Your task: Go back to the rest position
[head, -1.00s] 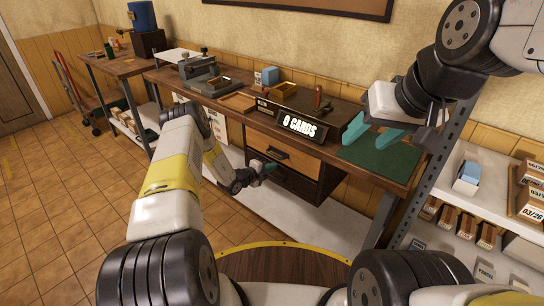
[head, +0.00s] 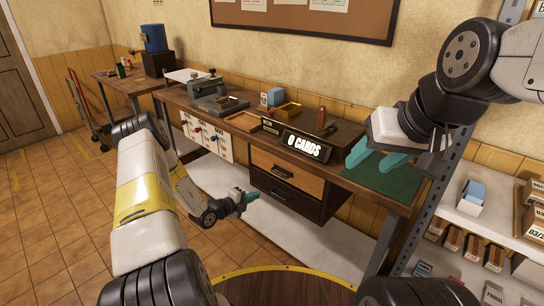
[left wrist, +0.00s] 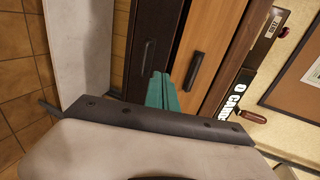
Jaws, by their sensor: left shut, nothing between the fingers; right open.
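My left gripper (head: 244,201) is in front of the workbench's drawers, below the tabletop. Its teal fingers are together with nothing between them; they also show in the left wrist view (left wrist: 161,90). The upper drawer (head: 290,172) has a light wood front and a dark handle, and looks closed. A darker drawer (head: 283,193) sits below it. My right gripper (head: 375,158) is open above the green mat (head: 392,178) at the bench's right end. Its teal fingers are apart and I see nothing between them.
The bench (head: 352,186) carries a black sign (head: 307,145) reading "0 CARDS", a grey press (head: 214,96) and small wooden trays. A metal shelf (head: 487,230) with boxes stands at the right. The tiled floor (head: 60,210) at left is open.

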